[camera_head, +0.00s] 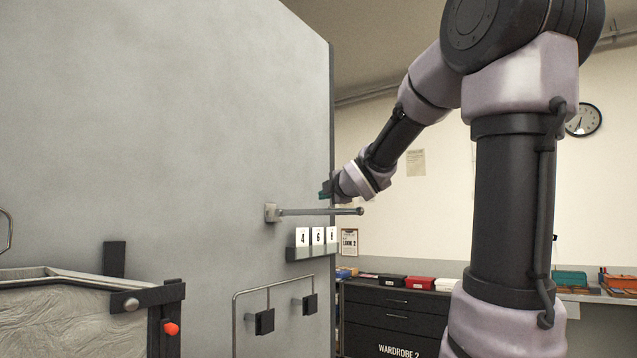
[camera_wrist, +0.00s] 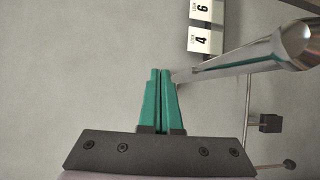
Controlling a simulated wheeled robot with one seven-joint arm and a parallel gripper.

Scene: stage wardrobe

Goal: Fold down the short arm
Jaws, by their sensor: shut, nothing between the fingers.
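The short arm (camera_head: 318,211) is a metal bar that sticks out roughly level from a bracket on the grey panel. It has a rounded knob at its free end. In the wrist view the short arm (camera_wrist: 240,60) runs from beside the fingertips to the large knob at upper right. My gripper (camera_head: 325,189) is just above the bar in the head view. In the wrist view my gripper (camera_wrist: 162,72) has its two green fingers together and nothing between them. I cannot tell whether the fingers touch the bar.
A small ledge with number cards (camera_head: 317,237) sits on the grey panel (camera_head: 170,120) below the bar. Lower down is a wire frame (camera_head: 272,285) with black blocks. A framed bag with a red knob (camera_head: 171,328) stands at lower left. A dark drawer cabinet (camera_head: 395,315) stands behind.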

